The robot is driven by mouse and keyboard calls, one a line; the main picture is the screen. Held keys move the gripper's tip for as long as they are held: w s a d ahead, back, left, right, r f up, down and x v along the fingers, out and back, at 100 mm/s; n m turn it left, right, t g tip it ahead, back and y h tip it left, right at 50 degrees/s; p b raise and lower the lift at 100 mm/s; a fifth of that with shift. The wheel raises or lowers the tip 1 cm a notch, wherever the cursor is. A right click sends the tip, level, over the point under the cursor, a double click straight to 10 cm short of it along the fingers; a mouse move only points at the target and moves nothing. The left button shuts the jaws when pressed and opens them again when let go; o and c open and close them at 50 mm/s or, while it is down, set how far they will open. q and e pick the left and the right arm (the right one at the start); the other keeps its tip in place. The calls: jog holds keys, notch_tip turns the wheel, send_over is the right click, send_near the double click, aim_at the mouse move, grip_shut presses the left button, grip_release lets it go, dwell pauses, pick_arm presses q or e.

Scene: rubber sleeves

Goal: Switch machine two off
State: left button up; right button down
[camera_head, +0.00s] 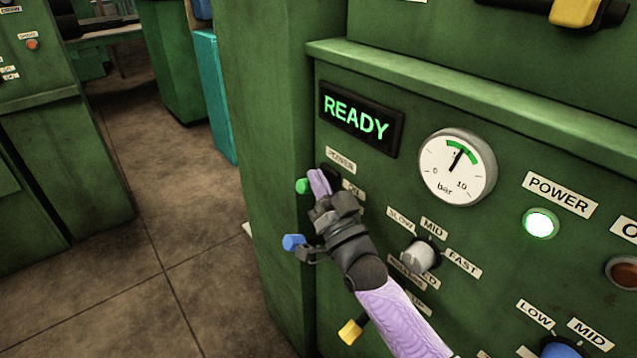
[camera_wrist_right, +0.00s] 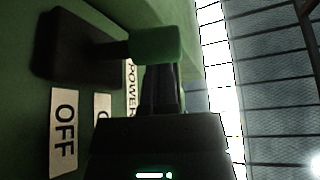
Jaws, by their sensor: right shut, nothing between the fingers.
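A green machine (camera_head: 250,120) carries a panel with a lit READY display (camera_head: 356,118). Its power lever has a green knob (camera_head: 302,186), which also shows in the right wrist view (camera_wrist_right: 157,43) on a dark base (camera_wrist_right: 75,46). An OFF label (camera_wrist_right: 64,132) and a partly hidden POWER label (camera_wrist_right: 131,88) are beside it. My right gripper (camera_head: 319,181) is shut and empty, its fingertips right at the knob; I cannot tell if they touch. It partly covers the lever's base and labels in the head view. No machine number shows. My left gripper is out of view.
The panel also has a pressure gauge (camera_head: 457,167), a lit POWER lamp (camera_head: 541,223), a grey speed knob (camera_head: 419,256), a blue-tipped lever (camera_head: 293,242) and a yellow-tipped lever (camera_head: 350,331). Another green machine (camera_head: 60,150) stands left across open floor.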

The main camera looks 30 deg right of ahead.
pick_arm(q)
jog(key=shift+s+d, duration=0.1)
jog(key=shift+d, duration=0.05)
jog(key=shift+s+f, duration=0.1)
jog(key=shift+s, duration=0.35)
pick_arm(e)
jog(key=shift+a+f+n+y, duration=0.2)
jog(key=shift+n+y, duration=0.2)
jog(key=shift+n, duration=0.3)
